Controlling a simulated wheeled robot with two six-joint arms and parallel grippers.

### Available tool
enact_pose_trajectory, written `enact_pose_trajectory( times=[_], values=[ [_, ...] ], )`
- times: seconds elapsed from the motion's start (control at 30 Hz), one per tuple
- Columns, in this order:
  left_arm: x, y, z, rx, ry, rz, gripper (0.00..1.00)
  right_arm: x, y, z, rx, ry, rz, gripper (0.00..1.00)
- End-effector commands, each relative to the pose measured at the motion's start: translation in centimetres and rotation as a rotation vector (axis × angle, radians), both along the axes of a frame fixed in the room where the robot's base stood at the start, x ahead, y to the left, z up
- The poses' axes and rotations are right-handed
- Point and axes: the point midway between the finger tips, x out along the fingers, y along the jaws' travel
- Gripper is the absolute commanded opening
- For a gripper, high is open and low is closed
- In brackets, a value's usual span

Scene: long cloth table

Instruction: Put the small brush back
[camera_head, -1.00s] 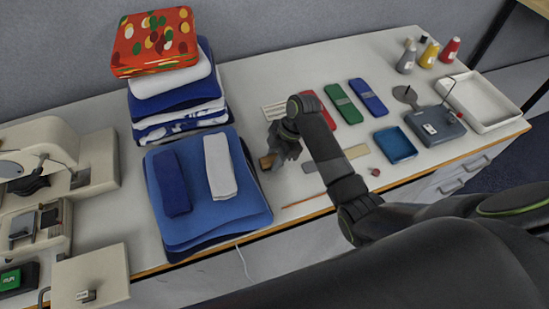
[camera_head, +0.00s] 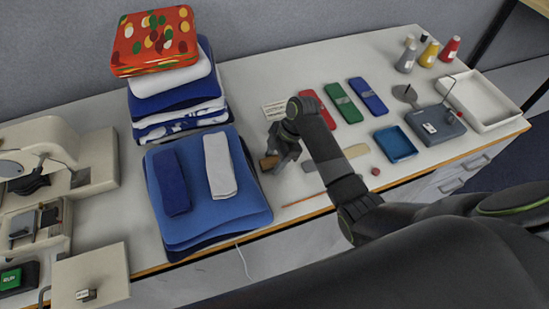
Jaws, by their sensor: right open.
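A small brown wooden piece (camera_head: 269,162), which may be the small brush, shows at the fingertips of my right gripper (camera_head: 278,163). It is beside the right edge of the blue cloth stack. The right gripper points down, with its jaws open around or beside the piece; I cannot tell which. The hand and wrist hide part of the piece and any bristles. My left gripper is out of view.
Folded blue cloths (camera_head: 215,222) lie to the left, with a tall cloth pile (camera_head: 178,108) behind. A sewing machine (camera_head: 95,170) stands far left.

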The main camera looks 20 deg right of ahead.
Motion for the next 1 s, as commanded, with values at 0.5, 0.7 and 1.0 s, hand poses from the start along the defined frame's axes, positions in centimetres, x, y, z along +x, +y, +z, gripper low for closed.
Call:
enact_pose_trajectory(
  times=[0.5,0.7,1.0],
  values=[
    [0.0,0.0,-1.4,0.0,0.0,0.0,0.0,0.3,-3.8,8.8,-0.003,-0.005,0.0,0.49],
    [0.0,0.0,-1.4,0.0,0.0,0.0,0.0,0.3,-4.5,10.8,-0.001,-0.002,-0.001,0.49],
    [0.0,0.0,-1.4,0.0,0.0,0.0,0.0,0.2,-4.6,11.1,0.0,0.0,0.0,0.49]
  ],
)
